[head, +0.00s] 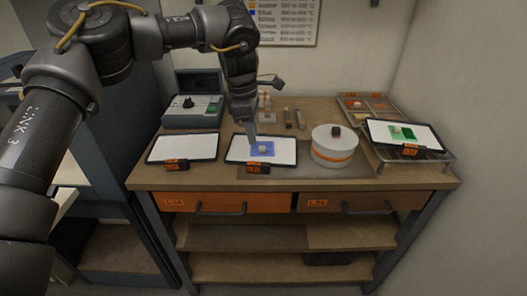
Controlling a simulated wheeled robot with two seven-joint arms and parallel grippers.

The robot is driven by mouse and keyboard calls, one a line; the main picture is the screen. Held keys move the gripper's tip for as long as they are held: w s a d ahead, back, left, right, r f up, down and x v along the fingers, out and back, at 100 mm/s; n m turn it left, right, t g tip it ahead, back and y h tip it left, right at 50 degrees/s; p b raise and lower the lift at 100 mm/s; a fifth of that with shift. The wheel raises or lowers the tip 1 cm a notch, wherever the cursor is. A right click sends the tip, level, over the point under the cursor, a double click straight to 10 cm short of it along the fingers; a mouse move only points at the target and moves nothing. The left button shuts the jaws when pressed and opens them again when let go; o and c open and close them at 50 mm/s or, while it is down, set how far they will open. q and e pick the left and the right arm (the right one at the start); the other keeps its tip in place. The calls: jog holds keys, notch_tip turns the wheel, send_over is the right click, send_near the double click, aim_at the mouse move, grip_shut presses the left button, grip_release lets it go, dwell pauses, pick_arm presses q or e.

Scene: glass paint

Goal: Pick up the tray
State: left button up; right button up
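Three white trays with dark rims and orange labels are in view. The left tray (168,150) is bare and lies flat on the workbench. The middle tray (285,149) carries a blue square (256,151) with a small pale block (263,149) on it. The right tray (424,133) carries green pieces (400,133) and a small block, and sits on a wire rack. My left gripper (252,139) points down at the back left edge of the middle tray, close to the blue square. Its finger gap is too small to make out. My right gripper is out of view.
A white round pot (333,143) with an orange band stands right of the middle tray. A grey control box (193,110) is at the back left. Small bottles and tools (294,118) stand behind. The workbench (300,182) has drawers below; a wall closes the right side.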

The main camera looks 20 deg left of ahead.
aim_at(258, 164)
pick_arm(q)
jog(key=f, duration=0.4)
jog(key=shift+d+f, duration=0.3)
jog(key=shift+f, duration=0.05)
jog(key=shift+w+f, duration=0.1)
jog(key=shift+f, duration=0.2)
jog(key=shift+d+f, duration=0.1)
jog(key=shift+f, duration=0.15)
notch_tip(258, 164, down, 4)
jog(key=shift+d+r+p, duration=0.15)
jog(key=shift+r+p, duration=0.05)
jog(key=shift+p, duration=0.45)
jog(key=shift+d+f, duration=0.1)
jog(key=shift+f, duration=0.45)
jog(key=shift+r, duration=0.1)
grip_shut()
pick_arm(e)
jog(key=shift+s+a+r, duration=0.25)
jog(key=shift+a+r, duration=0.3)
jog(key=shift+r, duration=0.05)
